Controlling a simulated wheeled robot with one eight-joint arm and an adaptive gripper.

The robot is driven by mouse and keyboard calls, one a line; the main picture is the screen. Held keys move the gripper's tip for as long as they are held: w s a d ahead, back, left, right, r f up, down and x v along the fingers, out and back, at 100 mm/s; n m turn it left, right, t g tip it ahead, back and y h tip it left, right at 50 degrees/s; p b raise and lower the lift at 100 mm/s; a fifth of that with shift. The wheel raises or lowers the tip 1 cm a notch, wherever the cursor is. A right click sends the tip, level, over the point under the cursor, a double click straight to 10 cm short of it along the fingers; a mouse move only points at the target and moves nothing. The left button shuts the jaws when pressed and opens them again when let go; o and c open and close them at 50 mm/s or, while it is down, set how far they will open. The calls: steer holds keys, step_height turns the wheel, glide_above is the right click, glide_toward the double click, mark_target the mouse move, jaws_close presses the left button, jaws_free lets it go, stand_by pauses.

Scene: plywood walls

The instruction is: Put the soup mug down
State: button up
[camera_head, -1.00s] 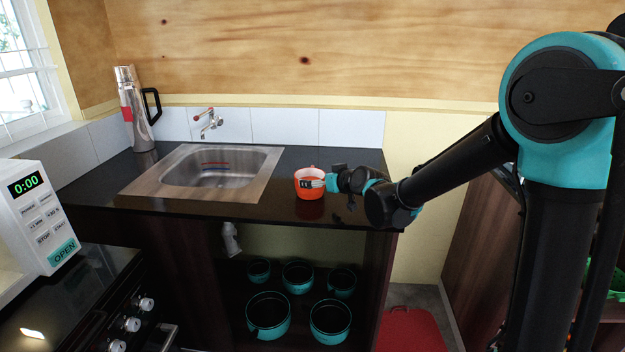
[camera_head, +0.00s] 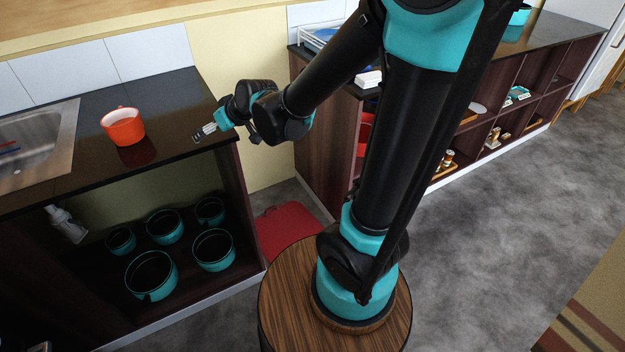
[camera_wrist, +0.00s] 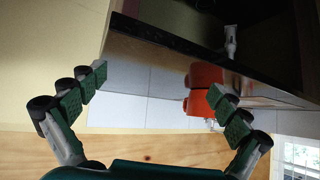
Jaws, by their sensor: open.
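The orange soup mug (camera_head: 123,127) stands upright on the black counter, to the right of the sink. My gripper (camera_head: 200,134) is open and empty, to the right of the mug near the counter's right end, with a clear gap between them. In the wrist view, the mug (camera_wrist: 203,78) shows beyond the spread fingers of my gripper (camera_wrist: 165,92), partly hidden behind the right finger. A reflection of the mug shows on the glossy counter.
The sink (camera_head: 38,140) is set in the black counter (camera_head: 180,95). Several teal pots (camera_head: 152,272) stand on the shelf below. A red object (camera_head: 285,232) lies on the floor beside the cabinet. A shelf unit (camera_head: 500,110) stands to the right, with open grey floor before it.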

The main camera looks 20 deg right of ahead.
steer(key=s+d+f+m+g+h, duration=0.1)
steer(key=s+d+f+m+h, duration=0.2)
steer(key=s+d, duration=0.6)
steer(key=s+d+f+m+g+h, duration=0.2)
steer(key=s+d+f, duration=0.6)
steer(key=d, duration=0.7)
steer(key=shift+s+d+m+g+h, duration=0.3)
steer(key=shift+s+m+h, duration=0.25)
steer(key=shift+m, duration=0.25)
steer(key=shift+a, duration=0.1)
steer(key=shift+c, duration=0.2)
